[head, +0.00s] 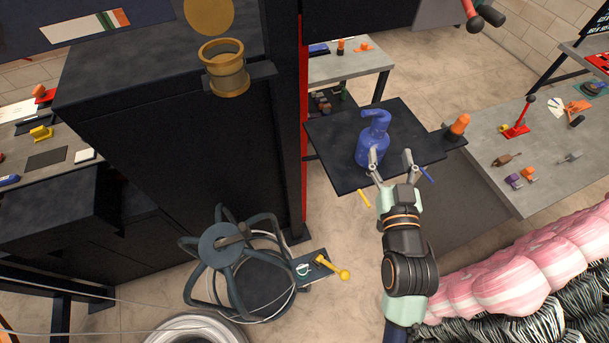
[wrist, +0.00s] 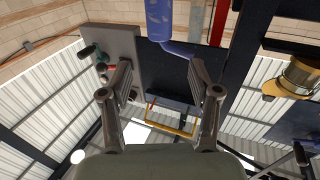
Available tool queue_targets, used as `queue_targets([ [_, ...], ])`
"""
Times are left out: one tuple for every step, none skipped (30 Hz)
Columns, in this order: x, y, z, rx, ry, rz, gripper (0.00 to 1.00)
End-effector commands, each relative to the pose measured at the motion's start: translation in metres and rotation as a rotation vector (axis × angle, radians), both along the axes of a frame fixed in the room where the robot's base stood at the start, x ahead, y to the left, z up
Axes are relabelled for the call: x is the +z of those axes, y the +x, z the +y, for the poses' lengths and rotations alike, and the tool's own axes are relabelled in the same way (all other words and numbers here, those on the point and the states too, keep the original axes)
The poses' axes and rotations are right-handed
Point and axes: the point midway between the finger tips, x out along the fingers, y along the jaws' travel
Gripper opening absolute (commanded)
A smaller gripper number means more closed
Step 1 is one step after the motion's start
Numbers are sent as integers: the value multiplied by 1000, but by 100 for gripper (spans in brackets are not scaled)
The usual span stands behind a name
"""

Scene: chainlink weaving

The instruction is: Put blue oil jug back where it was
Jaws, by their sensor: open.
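The blue oil jug (head: 373,140) stands upright on a dark square shelf (head: 340,170), with its curved spout or handle at the top. My gripper (head: 391,154) is open just to the right of and in front of the jug. Its left finger overlaps the jug's lower body in the head view; I cannot tell whether they touch. In the wrist view, my open gripper (wrist: 162,78) has nothing between its fingers. Part of the blue jug (wrist: 160,20) shows there at the top edge, beyond the fingertips and cut off by the frame.
An orange-topped bottle (head: 459,126) stands on a small dark ledge right of the shelf. A grey workbench (head: 535,190) with tools lies further right. Pink-and-white coils (head: 530,265) lie at lower right.

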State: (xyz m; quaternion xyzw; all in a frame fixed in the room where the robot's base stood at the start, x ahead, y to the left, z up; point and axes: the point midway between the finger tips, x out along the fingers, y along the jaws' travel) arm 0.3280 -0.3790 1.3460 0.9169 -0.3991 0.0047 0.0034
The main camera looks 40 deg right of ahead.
Motion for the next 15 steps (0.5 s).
queue_targets([
  [0,0,0,0,0,0,62],
  [0,0,0,0,0,0,62],
  [0,0,0,0,0,0,62],
  [0,0,0,0,0,0,62],
  [0,0,0,1,0,0,62],
  [0,3,3,9,2,2,62],
  [1,9,8,24,6,7,62],
  [1,17,17,48,13,14,62],
  [2,33,34,95,27,32,62],
  [2,48,53,142,41,49,62],
  [2,64,75,197,58,71,62],
  [1,84,111,278,83,107,62],
  [1,98,141,340,100,137,62],
  [1,109,171,403,116,170,62],
  [0,119,210,483,136,214,62],
])
